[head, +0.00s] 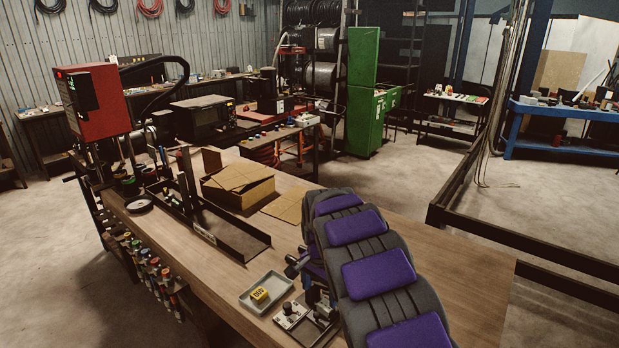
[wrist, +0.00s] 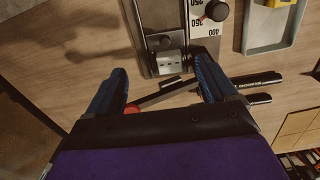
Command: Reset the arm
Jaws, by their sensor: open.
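My arm, with dark grey segments and purple panels, reaches over the wooden workbench in the head view. My gripper (wrist: 158,82) shows in the wrist view as two blue fingers spread apart, with nothing held between them. Its fingers point at a small grey metal device (wrist: 172,40) with a number scale and a dark round knob. In the head view the device (head: 291,314) sits on the bench at the near edge, close beside the gripper, which is mostly hidden behind my arm.
A grey tray (head: 253,300) with a yellow block (head: 260,294) lies left of the device. Dark pen-like rods (wrist: 256,80) lie near the right finger. A cardboard box (head: 238,195) and a dark metal channel (head: 232,238) stand farther back. The bench's right side (head: 470,262) is clear.

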